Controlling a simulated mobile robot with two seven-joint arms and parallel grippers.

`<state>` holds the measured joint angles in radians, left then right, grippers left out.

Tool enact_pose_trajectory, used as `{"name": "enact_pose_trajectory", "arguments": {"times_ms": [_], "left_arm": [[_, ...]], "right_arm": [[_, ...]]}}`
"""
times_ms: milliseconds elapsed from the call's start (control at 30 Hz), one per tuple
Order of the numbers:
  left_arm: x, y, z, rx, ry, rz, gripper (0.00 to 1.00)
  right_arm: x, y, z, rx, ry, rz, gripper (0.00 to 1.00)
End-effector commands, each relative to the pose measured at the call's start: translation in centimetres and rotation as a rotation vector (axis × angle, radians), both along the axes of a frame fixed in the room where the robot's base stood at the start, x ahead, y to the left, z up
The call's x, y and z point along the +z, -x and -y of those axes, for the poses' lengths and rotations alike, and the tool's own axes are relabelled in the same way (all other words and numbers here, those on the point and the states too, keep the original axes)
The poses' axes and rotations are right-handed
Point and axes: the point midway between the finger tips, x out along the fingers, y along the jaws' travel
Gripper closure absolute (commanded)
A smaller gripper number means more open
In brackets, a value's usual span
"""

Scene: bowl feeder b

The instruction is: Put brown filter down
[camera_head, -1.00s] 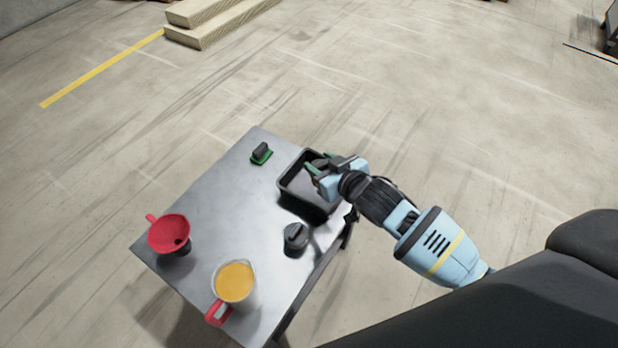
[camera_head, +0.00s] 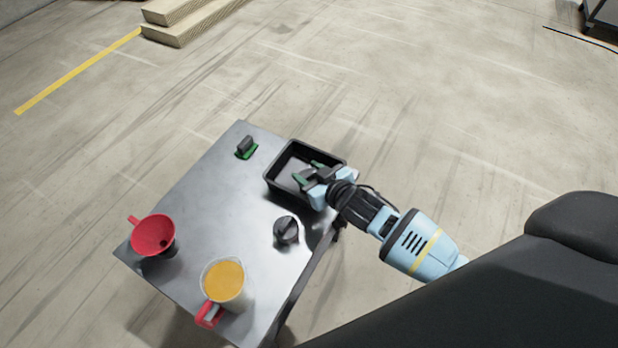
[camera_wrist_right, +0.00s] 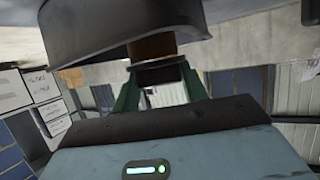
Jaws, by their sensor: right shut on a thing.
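My right gripper (camera_head: 309,172) is over the black tray (camera_head: 284,191) on the table, with its green fingers pointing left in the head view. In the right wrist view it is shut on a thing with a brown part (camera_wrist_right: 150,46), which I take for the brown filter. A wide dark grey shape (camera_wrist_right: 100,28) sits against this brown part and fills the top of that view. In the head view the held thing is mostly hidden by the gripper, and I cannot tell whether it touches the tray. My left gripper is not in view.
On the metal table (camera_head: 205,210) stand a red funnel (camera_head: 152,235), a jug of orange-yellow contents with a red handle (camera_head: 226,284), a dark knobbed piece (camera_head: 286,231) and a green-based black piece (camera_head: 246,148). The table's middle is clear. Timber (camera_head: 195,18) lies on the floor beyond.

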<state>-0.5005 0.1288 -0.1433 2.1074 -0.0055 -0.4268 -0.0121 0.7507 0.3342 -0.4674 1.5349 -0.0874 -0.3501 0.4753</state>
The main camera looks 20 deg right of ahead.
Motion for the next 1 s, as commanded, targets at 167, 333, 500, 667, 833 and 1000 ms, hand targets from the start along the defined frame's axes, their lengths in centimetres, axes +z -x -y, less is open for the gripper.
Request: {"name": "enact_pose_trajectory", "arguments": {"times_ms": [167, 333, 500, 667, 833, 1000], "left_arm": [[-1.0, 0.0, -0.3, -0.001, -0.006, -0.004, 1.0], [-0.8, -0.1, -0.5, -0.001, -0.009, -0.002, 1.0], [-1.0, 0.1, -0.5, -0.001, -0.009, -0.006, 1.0], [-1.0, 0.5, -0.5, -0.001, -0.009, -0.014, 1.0], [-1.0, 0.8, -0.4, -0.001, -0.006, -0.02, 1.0], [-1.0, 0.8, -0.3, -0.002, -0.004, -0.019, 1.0]], "right_arm": [[-2.2, 0.0, 0.0, 0.0, 0.0, -0.001, 0.81], [-2.0, 0.0, 0.0, 0.0, 0.0, 0.002, 0.81], [-2.3, 0.0, 0.0, 0.0, 0.0, 0.001, 0.81], [-2.4, 0.0, 0.0, 0.0, 0.0, 0.0, 0.44], [-2.4, 0.0, 0.0, 0.0, 0.001, 0.0, 0.35], [-2.4, 0.0, 0.0, 0.0, 0.001, 0.0, 0.35]]}}
